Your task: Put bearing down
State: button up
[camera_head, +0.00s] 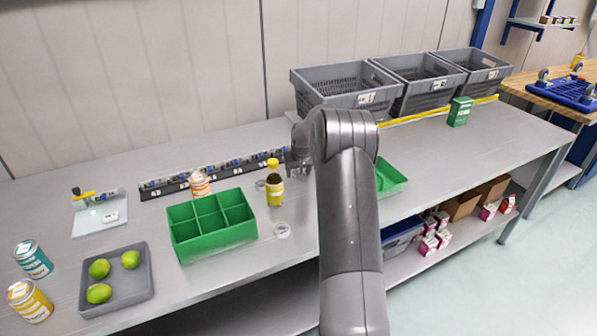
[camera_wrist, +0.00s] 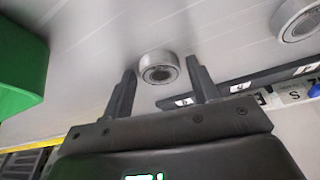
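In the wrist view, a round metal bearing (camera_wrist: 158,68) lies on the grey table surface, its ring face showing. My gripper (camera_wrist: 161,66) is open, one dark finger on each side of the bearing with visible gaps. A second metal ring (camera_wrist: 296,18) is at the upper right. In the head view, my gripper (camera_head: 298,162) is low over the back of the table, beside the dark labelled rail, and partly hidden by my arm. A silver ring (camera_head: 282,230) lies in front of the brown bottle. I cannot tell whether the rings match between views.
A green divided bin (camera_head: 212,246) stands left of the bottle (camera_head: 274,188). A green tray (camera_head: 392,178) is right of my arm. The dark rail (camera_head: 215,172) runs along the back. A grey tray (camera_head: 118,299) holds limes. Grey crates (camera_head: 345,92) stand behind.

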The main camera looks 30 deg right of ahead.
jog(key=shift+o, duration=0.7)
jog(key=shift+r, duration=0.1)
